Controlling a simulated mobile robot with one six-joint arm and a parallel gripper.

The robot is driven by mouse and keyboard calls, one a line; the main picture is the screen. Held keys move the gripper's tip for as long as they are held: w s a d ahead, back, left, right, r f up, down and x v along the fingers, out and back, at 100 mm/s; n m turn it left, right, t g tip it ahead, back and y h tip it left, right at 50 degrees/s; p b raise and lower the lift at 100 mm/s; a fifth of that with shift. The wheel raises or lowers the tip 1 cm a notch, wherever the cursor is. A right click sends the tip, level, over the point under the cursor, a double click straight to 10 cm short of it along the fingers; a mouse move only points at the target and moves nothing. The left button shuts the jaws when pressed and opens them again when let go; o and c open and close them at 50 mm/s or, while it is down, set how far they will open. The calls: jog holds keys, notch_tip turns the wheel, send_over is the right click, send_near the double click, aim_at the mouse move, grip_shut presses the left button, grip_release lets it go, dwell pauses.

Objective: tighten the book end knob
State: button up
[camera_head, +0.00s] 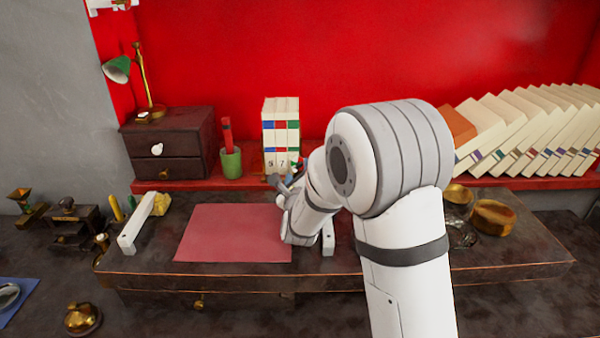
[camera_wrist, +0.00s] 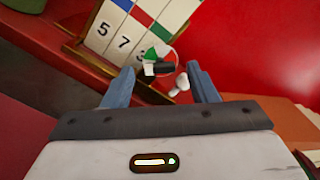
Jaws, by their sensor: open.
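The book end (camera_wrist: 150,93) is a brass-coloured edge at the foot of a row of numbered books (camera_wrist: 130,30); the books also show in the head view (camera_head: 281,135). Beside it, in the wrist view, is a small round dial (camera_wrist: 157,50) with green, white and red parts and a black piece across it. A small white knob (camera_wrist: 182,81) sits just below and right of the dial. My gripper (camera_wrist: 162,87) is open, its blue-grey fingers on either side of the knob's place in the picture. I see no contact. In the head view my gripper (camera_head: 290,182) is partly hidden by my arm.
The red shelf (camera_head: 190,184) also bears a green cup (camera_head: 231,163), a drawer box (camera_head: 180,140) and leaning books (camera_head: 530,130) at right. Below is a dark desk with a red mat (camera_head: 235,233), which has free room. A red wall stands behind.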

jog(key=shift+w, duration=0.25)
jog(key=c, duration=1)
